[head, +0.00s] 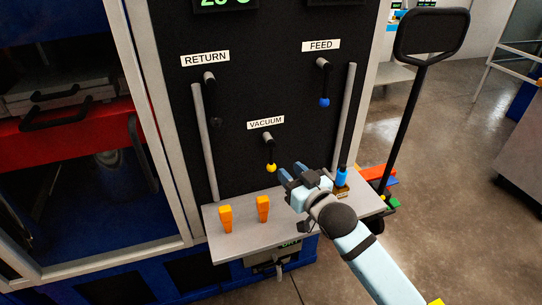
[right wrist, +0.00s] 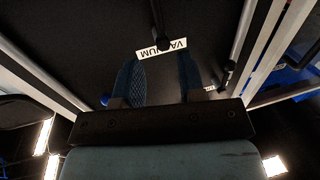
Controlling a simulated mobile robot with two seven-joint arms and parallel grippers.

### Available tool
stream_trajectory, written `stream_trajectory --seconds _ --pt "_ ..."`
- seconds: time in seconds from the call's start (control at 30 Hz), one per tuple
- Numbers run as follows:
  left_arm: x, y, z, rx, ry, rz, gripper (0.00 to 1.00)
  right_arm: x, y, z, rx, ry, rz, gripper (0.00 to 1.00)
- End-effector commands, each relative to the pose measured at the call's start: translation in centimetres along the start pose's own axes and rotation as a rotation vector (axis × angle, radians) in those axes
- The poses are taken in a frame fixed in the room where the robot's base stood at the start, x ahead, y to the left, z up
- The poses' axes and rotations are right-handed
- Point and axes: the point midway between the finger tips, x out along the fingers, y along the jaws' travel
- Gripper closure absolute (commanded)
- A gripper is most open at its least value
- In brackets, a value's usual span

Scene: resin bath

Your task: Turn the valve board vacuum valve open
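The vacuum valve lever (head: 270,152) hangs down under the VACUUM label (head: 265,123) on the black valve board (head: 222,125). Its yellow knob (head: 271,168) is at the lower end. My right gripper (head: 291,171) is open and empty, just right of the knob in the head view, with no visible contact. In the right wrist view, the two dark blue fingers (right wrist: 161,80) are spread apart. The knob is not visible there. My left gripper is not in view.
The RETURN lever (head: 212,98) and the blue-knobbed FEED lever (head: 324,84) hang higher up. Grey vertical bars (head: 205,142) flank the levers. The shelf (head: 240,240) below holds two orange pieces (head: 263,209) and a blue item (head: 342,176). A pallet-jack handle (head: 405,110) stands right.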

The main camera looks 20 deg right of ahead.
Motion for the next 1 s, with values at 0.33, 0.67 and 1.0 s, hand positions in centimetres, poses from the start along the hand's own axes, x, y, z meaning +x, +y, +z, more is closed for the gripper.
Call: stream_trajectory --seconds 0.33,0.67,1.0 --pt "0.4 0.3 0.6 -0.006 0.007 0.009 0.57 7.3 0.0 0.1 0.0 0.001 0.0 0.63" --pt "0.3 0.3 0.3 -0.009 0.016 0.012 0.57 9.8 0.0 0.1 0.001 -0.001 0.0 0.63" --pt "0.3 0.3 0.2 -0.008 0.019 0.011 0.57 9.8 0.0 0.1 0.0 -0.001 0.0 0.86"
